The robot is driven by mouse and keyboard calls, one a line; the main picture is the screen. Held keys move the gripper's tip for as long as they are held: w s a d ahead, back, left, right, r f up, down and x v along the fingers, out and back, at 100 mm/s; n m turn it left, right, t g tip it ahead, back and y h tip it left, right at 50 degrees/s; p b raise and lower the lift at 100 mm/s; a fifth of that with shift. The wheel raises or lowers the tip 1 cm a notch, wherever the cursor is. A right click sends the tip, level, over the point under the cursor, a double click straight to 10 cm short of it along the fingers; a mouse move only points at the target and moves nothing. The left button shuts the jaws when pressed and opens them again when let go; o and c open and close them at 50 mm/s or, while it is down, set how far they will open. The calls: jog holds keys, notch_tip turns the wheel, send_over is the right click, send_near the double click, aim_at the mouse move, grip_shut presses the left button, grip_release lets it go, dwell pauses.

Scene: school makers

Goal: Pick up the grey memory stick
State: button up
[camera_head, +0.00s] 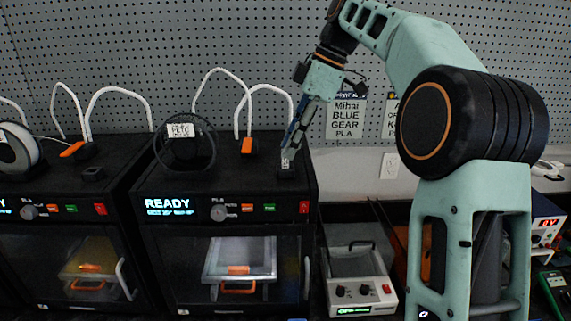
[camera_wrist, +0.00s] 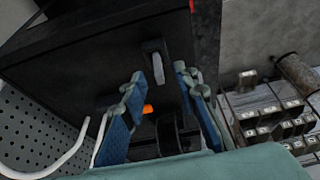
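The grey memory stick (camera_head: 286,161) stands on top of the right-hand black printer (camera_head: 225,189), near its right front corner. It also shows in the wrist view as a small grey piece (camera_wrist: 156,62) on the dark printer top. My gripper (camera_head: 291,146) points down just above the stick in the head view. In the wrist view my gripper (camera_wrist: 161,76) is open, with its two blue-padded fingers apart. The stick appears in the gap between the fingertips and slightly beyond them. I cannot tell whether either finger touches it. The stick's lower end is hard to make out.
A black spool (camera_head: 186,148) and an orange-and-black part (camera_head: 247,146) are on the same printer top, left of my gripper. White tubes (camera_head: 243,88) arch behind. A pegboard wall (camera_head: 150,40) stands at the back. A second printer (camera_head: 75,190) is to the left.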

aim_at(285, 163)
jog(key=shift+x, duration=1.5)
jog(key=shift+w+a, duration=0.1)
jog(key=shift+c, duration=0.3)
grip_shut()
jog(key=shift+r, duration=0.1)
